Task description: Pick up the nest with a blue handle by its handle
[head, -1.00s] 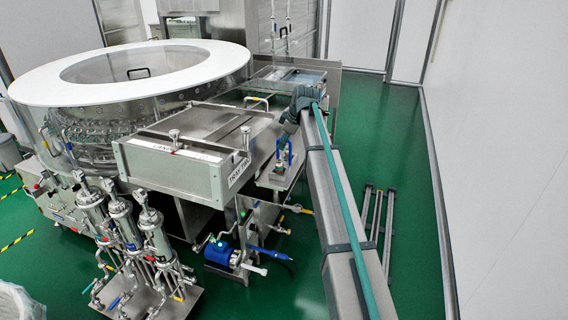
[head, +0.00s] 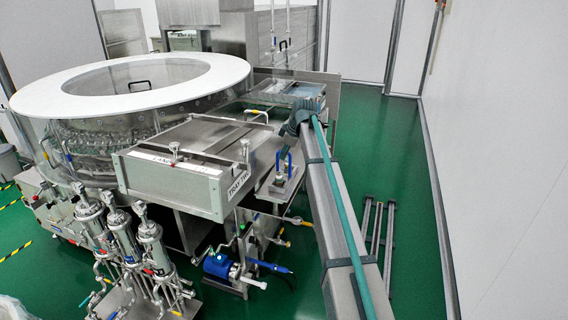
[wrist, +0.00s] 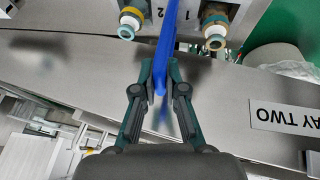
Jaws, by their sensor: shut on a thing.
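The blue handle (wrist: 165,50) runs between the two fingers of my gripper (wrist: 160,82) in the wrist view, and the fingers are shut on it. In the head view the blue handle (head: 289,162) stands up from a small grey metal nest (head: 277,188) at the right side of the machine. My gripper is close against the handle there, and its fingers are too small to make out. I cannot tell whether the nest is lifted off its support.
A tray box (head: 180,175) with a label on its side stands left of the nest. A large round washer with a white ring (head: 215,65) is at the left. Green floor (head: 400,150) is open at the right.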

